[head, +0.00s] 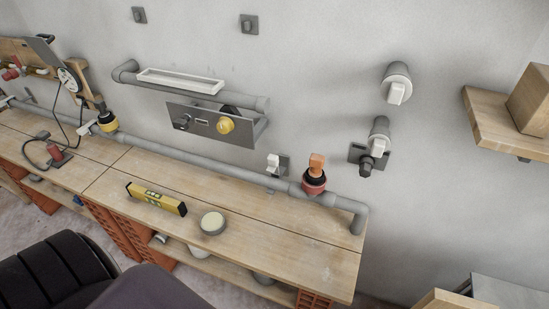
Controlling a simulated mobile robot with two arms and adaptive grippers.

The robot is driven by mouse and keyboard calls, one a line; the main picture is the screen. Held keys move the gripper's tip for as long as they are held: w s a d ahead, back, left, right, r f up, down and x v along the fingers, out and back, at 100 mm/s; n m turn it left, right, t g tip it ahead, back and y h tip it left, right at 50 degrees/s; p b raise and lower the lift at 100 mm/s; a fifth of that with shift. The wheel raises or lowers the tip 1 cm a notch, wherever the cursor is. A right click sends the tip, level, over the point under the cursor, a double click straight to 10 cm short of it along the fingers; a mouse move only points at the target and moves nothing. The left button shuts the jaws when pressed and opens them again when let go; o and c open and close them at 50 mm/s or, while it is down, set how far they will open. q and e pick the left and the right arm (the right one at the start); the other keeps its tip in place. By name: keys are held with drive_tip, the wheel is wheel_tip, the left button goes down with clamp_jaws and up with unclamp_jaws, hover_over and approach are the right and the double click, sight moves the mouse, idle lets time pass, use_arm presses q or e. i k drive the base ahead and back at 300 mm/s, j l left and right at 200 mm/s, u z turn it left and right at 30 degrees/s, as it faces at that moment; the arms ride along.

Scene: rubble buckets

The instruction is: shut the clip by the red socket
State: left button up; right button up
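A red round fitting (313,188), which looks like the red socket, sits on the grey pipe along the back of the workbench, toward its right end. An orange block-shaped piece (316,163) stands upright on top of it, above a dark ring. Just left of it, a white clip-like lever (273,161) stands up on a small grey wall plate (284,166). I cannot tell for certain which of the two is the clip; both look raised. Neither of my grippers is in view.
The wooden workbench (250,205) holds a yellow level (156,198) and a round pale-topped tin (213,222). A panel with a yellow knob (225,125) and pipes with white levers (396,93) are on the wall. The bench's right end is clear.

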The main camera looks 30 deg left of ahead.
sight(273, 160)
drive_tip(key=i+j+u, duration=0.25)
drive_tip(key=j+u, duration=0.25)
drive_tip(key=u, duration=0.3)
drive_tip(key=i, duration=0.05)
